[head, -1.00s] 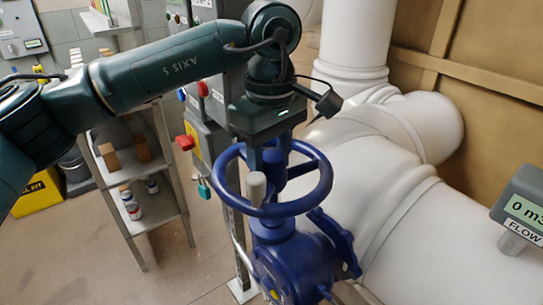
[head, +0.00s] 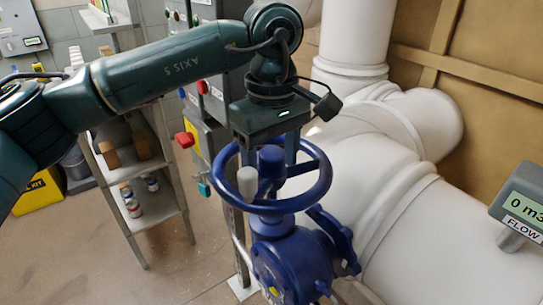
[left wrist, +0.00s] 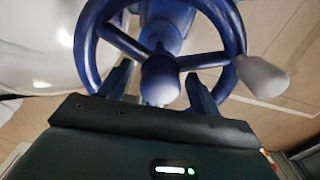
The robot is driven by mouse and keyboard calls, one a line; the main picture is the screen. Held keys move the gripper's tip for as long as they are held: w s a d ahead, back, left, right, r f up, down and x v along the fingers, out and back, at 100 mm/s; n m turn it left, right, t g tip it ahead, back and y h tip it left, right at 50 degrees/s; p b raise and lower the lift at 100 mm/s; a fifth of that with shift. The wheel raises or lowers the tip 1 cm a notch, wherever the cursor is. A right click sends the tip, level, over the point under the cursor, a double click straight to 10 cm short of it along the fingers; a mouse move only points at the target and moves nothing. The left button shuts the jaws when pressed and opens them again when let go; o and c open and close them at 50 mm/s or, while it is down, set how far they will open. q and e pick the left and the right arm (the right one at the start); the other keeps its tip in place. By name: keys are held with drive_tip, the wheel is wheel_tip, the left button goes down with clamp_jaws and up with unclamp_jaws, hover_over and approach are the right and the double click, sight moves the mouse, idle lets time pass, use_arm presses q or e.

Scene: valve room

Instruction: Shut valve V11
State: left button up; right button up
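A blue valve handwheel (head: 318,190) with a pale grey knob (head: 247,183) on its rim sits on a blue valve body (head: 290,265) beside the white pipe. A number V11 is not readable on it. My left gripper (head: 269,155) points down over the wheel's middle. In the left wrist view, its two fingers stand apart on either side of the round blue hub (left wrist: 160,78), with gaps between fingers and hub. The fingers reach near the spokes; whether they touch them is unclear. The grey knob (left wrist: 262,76) is right of the fingers. My right gripper is out of view.
Large white pipes (head: 400,225) run close behind and right of the valve. A flow display (head: 522,205) starts with "0 m3" at the right. A control box with a red button (head: 185,139) and a metal shelf (head: 155,210) stand left.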

use_arm(q)
wheel_tip(320, 180, up, 6)
drive_tip(key=p, duration=0.4)
drive_tip(key=shift+s+d, duration=0.1)
drive_tip(key=shift+r+p, duration=0.3)
drive_tip(key=shift+r, duration=0.2)
drive_tip(key=shift+f, duration=0.1)
